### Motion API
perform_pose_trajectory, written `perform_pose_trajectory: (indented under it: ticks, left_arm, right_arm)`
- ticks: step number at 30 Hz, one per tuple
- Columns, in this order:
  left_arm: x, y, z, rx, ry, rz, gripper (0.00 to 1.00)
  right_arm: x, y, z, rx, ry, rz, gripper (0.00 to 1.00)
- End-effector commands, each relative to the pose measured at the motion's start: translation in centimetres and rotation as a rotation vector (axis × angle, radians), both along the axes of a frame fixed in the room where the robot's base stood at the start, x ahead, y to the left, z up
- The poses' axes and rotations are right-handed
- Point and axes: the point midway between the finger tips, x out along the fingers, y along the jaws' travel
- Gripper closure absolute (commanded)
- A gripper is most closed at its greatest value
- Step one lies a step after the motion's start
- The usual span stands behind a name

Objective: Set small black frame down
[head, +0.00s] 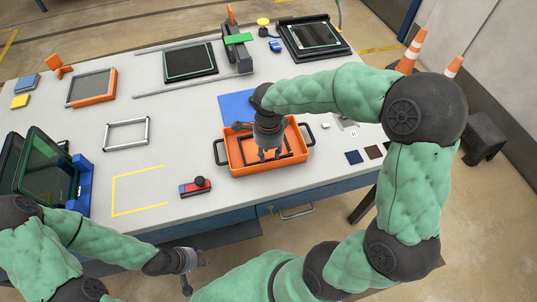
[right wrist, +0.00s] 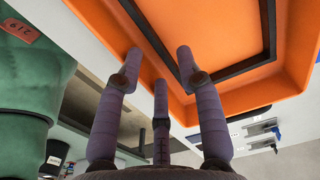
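The small black frame (right wrist: 240,68) lies inside the orange tray (head: 272,170), its bars near the tray floor and wall. In the head view my right gripper and arm cover part of it. My right gripper (head: 270,153) points down into the tray. In the right wrist view its fingers (right wrist: 160,72) are spread apart. One fingertip overlaps a bar near the frame's corner; I cannot tell if they touch. The tray's orange wall also shows in the right wrist view (right wrist: 110,25). My left gripper (head: 200,272) is off the table's front edge, fingers apart and empty.
A blue mat (head: 235,104) lies behind the tray. A red device (head: 195,187) and yellow corner marks (head: 138,174) are left of it. A silver frame (head: 127,134), an orange-framed panel (head: 91,88) and dark panels stand around. The table between the tray and the silver frame is clear.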

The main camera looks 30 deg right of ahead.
Motion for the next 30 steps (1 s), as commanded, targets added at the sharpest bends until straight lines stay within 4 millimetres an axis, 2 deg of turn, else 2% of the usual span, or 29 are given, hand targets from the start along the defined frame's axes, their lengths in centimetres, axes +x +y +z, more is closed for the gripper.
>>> perform_pose_trajectory:
  ticks: [1,3,12,18,30]
  left_arm:
    - [0.0,0.0,0.7,0.0,0.0,0.0,0.6]
    - [0.0,0.0,1.2,0.0,0.0,0.0,0.6]
    - [0.0,0.0,2.7,0.0,0.0,0.0,0.6]
    - [0.0,0.0,3.0,0.0,0.0,0.0,0.6]
    - [0.0,0.0,2.9,0.0,0.0,0.0,0.6]
  right_arm:
    - [0.1,0.0,1.5,0.0,-0.005,0.0,0.63]
    - [0.1,0.0,3.0,0.001,-0.005,0.0,0.63]
    - [0.0,0.0,7.9,0.0,-0.003,-0.001,0.63]
    - [0.0,0.0,9.1,0.0,-0.001,0.0,0.63]
    - [-0.1,0.0,9.2,0.0,-0.001,0.0,0.63]
